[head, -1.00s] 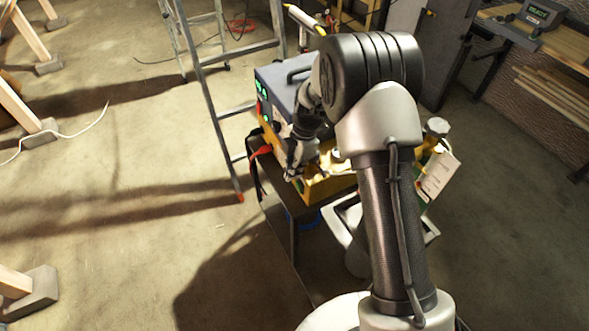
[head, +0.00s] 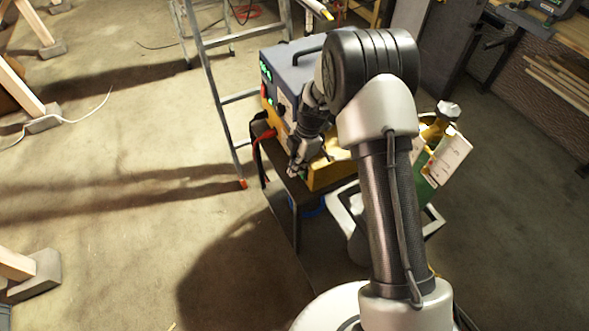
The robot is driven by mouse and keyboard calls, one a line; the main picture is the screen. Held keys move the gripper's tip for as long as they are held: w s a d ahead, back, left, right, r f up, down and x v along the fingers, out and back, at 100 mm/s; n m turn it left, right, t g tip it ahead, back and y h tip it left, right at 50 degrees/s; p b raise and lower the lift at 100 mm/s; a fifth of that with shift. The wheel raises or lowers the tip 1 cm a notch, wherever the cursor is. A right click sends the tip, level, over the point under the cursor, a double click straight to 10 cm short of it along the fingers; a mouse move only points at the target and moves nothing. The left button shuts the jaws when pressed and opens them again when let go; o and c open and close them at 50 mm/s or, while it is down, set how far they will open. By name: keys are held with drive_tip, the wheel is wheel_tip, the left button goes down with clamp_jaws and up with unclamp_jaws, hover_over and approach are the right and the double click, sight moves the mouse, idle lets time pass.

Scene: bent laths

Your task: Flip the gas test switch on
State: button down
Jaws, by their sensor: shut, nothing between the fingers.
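A blue-grey welding machine (head: 291,64) with a black top handle and green lit displays stands on a dark cart in the head view. Its front panel (head: 268,88) faces left, with a red part below the displays and a dark knob. I cannot make out the gas test switch at this size. My gripper (head: 293,174) is shut and empty, pointing down in front of the machine's lower front, beside a yellow box. My arm hides the machine's right side and part of the box.
The yellow box (head: 322,178) sits on the cart (head: 283,187). A red clamp or cable (head: 262,140) hangs at the cart's left edge. An aluminium ladder (head: 214,93) stands close on the left. A green bottle with a white tag (head: 450,152) is at the right. Open floor lies left.

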drive_tip(key=shift+r+p, duration=0.3)
drive_tip(key=shift+r, duration=0.5)
wheel_tip(320, 180, up, 12)
drive_tip(key=d, duration=0.2)
drive_tip(key=shift+w, duration=0.45)
drive_tip(key=shift+d+f, duration=0.1)
